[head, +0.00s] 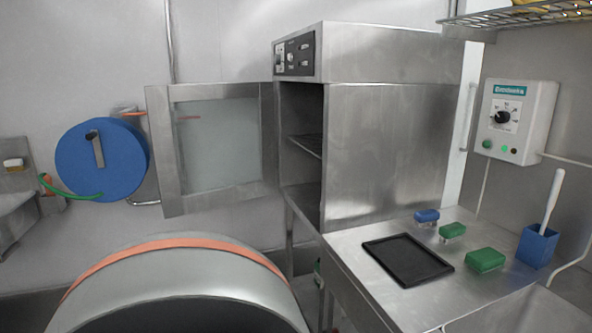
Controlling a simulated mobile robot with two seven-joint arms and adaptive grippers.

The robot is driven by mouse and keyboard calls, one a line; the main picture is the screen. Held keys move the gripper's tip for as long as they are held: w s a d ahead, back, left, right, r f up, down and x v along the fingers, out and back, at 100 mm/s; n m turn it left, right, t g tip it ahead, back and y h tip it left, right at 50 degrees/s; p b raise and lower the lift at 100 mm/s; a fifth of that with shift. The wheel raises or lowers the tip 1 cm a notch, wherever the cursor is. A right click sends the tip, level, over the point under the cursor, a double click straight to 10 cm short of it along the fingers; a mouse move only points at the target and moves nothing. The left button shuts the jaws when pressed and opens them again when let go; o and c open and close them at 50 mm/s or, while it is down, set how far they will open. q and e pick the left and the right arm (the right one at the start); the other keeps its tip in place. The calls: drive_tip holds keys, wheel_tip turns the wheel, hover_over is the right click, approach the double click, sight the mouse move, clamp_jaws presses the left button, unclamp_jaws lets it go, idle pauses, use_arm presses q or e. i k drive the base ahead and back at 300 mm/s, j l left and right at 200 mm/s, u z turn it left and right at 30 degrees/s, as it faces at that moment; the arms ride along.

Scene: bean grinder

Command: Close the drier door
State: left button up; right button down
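The drier (390,150) is a steel cabinet standing on the steel counter at the right of centre. Its door (218,145) has a steel frame and a glass pane. The door stands wide open, swung out to the left of the cabinet. The cabinet's opening faces left, and a wire shelf (306,144) shows inside. A dark control panel (295,54) with knobs is above the opening. Neither of my grippers is in the head view, and nothing touches the door.
A large round steel drum (185,290) with an orange band fills the lower left. A blue hose reel (100,160) hangs on the left wall. The steel counter (350,262) holds a black tray (436,268), a green block (485,260) and a blue holder (537,246) with a white-handled brush.

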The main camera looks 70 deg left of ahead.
sight(158, 97)
drive_tip(key=u, duration=1.6)
